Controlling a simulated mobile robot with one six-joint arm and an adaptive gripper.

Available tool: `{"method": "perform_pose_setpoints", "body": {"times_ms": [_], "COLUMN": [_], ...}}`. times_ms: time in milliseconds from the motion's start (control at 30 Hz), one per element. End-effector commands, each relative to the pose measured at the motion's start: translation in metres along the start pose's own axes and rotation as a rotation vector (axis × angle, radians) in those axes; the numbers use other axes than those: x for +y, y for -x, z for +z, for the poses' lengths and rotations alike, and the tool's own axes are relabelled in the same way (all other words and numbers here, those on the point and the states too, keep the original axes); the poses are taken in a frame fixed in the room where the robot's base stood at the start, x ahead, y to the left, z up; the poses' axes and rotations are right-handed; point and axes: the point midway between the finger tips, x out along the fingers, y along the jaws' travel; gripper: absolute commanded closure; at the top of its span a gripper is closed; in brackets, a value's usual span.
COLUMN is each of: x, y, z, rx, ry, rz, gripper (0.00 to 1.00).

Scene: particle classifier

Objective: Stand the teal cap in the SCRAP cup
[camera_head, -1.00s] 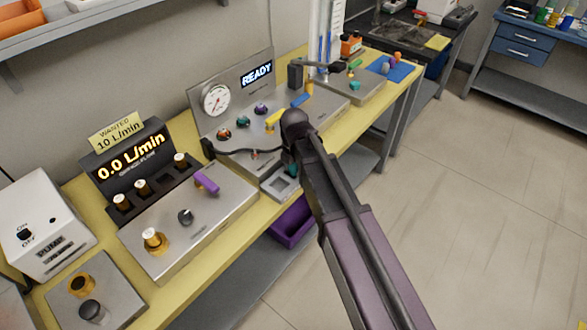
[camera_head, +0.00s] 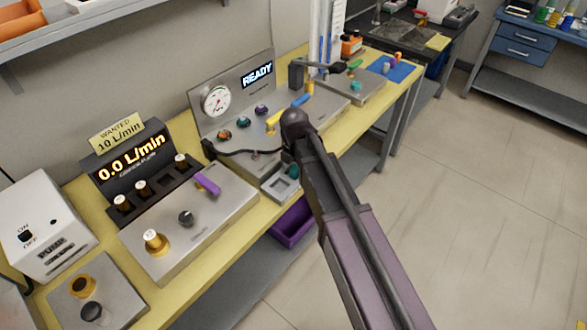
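My arm reaches from the lower right to the bench, and its dark end hides part of the middle station. My gripper (camera_head: 288,156) seems to be the dark shape just beyond the arm's joint, low over a small grey tray (camera_head: 272,189). Its fingers are not clear. A small teal piece (camera_head: 293,171) shows at the back of this tray, close beside the gripper; I cannot tell whether the two touch. Another small teal piece (camera_head: 355,86) sits on the far metal plate. Which teal piece is the cap is unclear. No SCRAP label is readable.
The yellow bench (camera_head: 186,302) holds a metal flow panel (camera_head: 225,212), a gauge station reading READY (camera_head: 257,74) and a white pump box (camera_head: 44,225). A purple bin (camera_head: 291,224) sits below the front edge. Open floor lies to the right.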

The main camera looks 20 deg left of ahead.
Motion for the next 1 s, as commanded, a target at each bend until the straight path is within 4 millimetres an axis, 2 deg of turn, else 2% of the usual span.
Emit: {"method": "perform_pose_setpoints", "body": {"times_ms": [1000], "x": [0.0], "y": [0.089], "z": [0.0], "rx": [0.0], "ry": [0.0], "rz": [0.0], "gripper": [0.21]}}
